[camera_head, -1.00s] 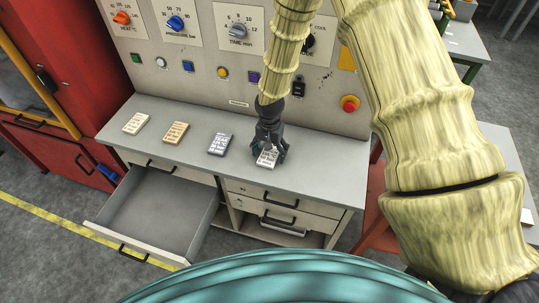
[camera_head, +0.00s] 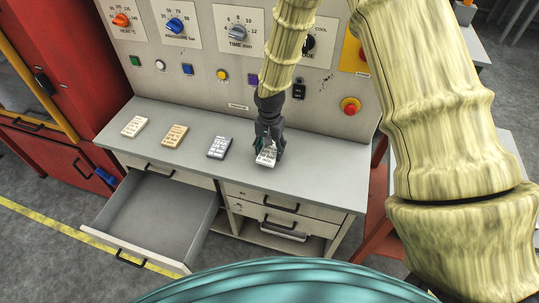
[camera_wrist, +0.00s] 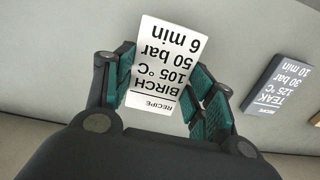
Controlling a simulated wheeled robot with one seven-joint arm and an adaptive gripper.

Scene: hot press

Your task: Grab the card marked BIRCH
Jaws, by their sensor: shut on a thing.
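The white card marked BIRCH (camera_wrist: 165,65) is between the two green-padded fingers of my gripper (camera_wrist: 165,100) in the wrist view. Its text reads upside down: BIRCH, 105 °C, 50 bar, 6 min. My gripper is shut on it, with a finger at each side edge. In the head view the BIRCH card (camera_head: 266,157) is at or just above the grey worktop (camera_head: 250,185), below my gripper (camera_head: 267,146). I cannot tell whether it touches the worktop.
A dark TEAK card (camera_head: 219,147) lies left of my gripper, then a tan card (camera_head: 174,135) and a cream card (camera_head: 134,126). An open, empty drawer (camera_head: 150,215) juts out at front left. A control panel (camera_head: 205,80) with knobs and buttons stands behind.

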